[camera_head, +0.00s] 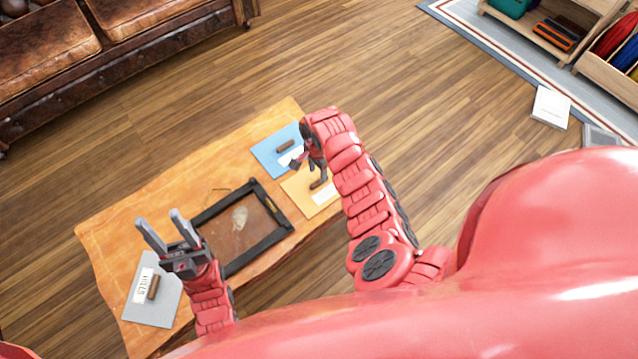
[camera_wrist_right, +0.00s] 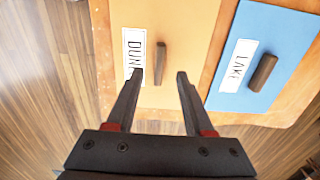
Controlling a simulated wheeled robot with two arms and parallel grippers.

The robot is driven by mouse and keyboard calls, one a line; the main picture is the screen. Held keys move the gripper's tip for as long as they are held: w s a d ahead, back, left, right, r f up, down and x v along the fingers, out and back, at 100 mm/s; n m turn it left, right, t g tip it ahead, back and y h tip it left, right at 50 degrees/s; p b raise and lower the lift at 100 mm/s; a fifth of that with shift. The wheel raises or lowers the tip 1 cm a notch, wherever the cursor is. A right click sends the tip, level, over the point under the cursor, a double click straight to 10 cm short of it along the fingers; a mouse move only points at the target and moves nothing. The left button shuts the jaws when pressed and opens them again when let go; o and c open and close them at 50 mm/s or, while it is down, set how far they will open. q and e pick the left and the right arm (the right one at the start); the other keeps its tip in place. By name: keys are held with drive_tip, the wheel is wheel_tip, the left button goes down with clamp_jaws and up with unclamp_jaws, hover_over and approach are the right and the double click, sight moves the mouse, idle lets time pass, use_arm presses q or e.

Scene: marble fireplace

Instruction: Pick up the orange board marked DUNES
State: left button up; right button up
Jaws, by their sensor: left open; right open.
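The orange board marked DUNES (camera_head: 303,194) lies on the right part of the wooden table, partly hidden by my right arm. In the right wrist view the same board (camera_wrist_right: 190,30) shows its white label and a brown bar handle (camera_wrist_right: 161,62). My right gripper (camera_head: 303,164) is open above this board; in the wrist view its fingertips (camera_wrist_right: 160,76) appear either side of the handle's lower end, with nothing visibly gripped. My left gripper (camera_head: 163,226) is open and empty above the left part of the table.
A blue board marked LAKE (camera_wrist_right: 267,35) lies beside the orange one. A dark-framed tray (camera_head: 268,248) sits mid-table, and a grey board (camera_head: 168,305) with a label and handle lies at the left. A brown leather sofa (camera_head: 120,50) stands beyond open floor.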

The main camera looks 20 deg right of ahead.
drive_tip(key=shift+w+d+f+b, duration=0.15)
drive_tip(key=shift+f+b, duration=0.1)
drive_tip(key=shift+f, duration=1.05)
drive_tip(key=shift+s+d+f+b, duration=0.1)
drive_tip(key=shift+f+b, duration=0.1)
drive_tip(key=shift+f, duration=1.1)
clamp_jaws()
